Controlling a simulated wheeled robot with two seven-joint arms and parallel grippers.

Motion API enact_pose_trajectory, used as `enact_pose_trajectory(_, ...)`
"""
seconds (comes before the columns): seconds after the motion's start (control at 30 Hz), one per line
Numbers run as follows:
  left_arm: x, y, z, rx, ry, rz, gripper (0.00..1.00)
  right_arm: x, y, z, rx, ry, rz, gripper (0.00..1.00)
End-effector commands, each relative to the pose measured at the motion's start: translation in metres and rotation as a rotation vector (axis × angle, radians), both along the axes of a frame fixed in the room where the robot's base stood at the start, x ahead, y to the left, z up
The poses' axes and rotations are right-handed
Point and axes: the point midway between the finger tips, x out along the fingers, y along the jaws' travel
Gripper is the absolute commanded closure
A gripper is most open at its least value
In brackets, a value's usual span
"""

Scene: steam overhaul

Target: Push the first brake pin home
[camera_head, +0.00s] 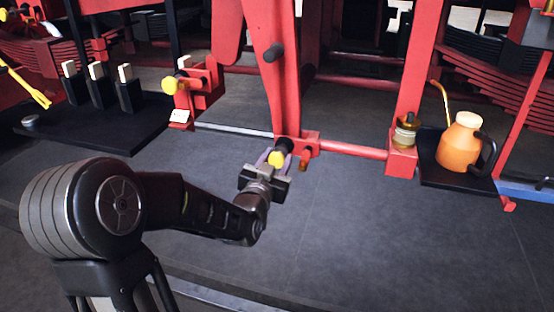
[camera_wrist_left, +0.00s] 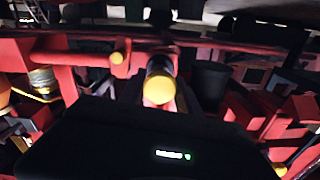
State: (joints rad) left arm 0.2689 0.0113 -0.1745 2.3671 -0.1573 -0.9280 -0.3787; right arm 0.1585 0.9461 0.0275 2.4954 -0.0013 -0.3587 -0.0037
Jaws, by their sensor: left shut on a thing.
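A brake pin with a yellow head (camera_head: 277,158) and a dark shank is at the red bracket (camera_head: 308,141) at the foot of the slanting red hanger (camera_head: 268,70). My left gripper (camera_head: 276,161) is shut on this pin, with a finger on either side of it. In the left wrist view the round yellow head (camera_wrist_left: 160,90) faces the camera, with the dark shank behind it pointing to the red bracket. How deep the shank sits in the bracket I cannot tell. A second yellow-headed pin (camera_head: 170,85) is at another red bracket (camera_head: 205,84) on the left.
A black tray (camera_head: 130,137) with several upright pale-topped blocks is at the left. An orange oil can (camera_head: 459,146) stands on a black shelf at the right, beside a small brass-and-glass jar (camera_head: 405,132). A red rod (camera_head: 350,150) runs right from the bracket. The grey floor in front is clear.

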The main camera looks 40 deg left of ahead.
Motion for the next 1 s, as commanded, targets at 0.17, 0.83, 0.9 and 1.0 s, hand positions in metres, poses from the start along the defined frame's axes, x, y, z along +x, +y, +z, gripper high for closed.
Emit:
enact_pose_trajectory(0.17,0.000,0.000,0.000,0.000,0.000,-0.001,0.98,0.000,0.000,0.000,0.000,0.000,0.000,0.64)
enact_pose_trajectory(0.83,0.019,0.006,-0.004,0.001,-0.003,0.001,1.00,0.000,0.000,-0.018,0.000,0.000,-0.001,0.64)
enact_pose_trajectory(0.9,0.024,0.008,-0.003,0.000,-0.002,0.000,1.00,0.000,0.000,-0.020,0.000,0.000,-0.001,0.64)
enact_pose_trajectory(1.0,0.025,0.009,0.000,-0.001,-0.001,0.000,1.00,0.000,0.000,-0.018,0.000,0.000,-0.001,0.64)
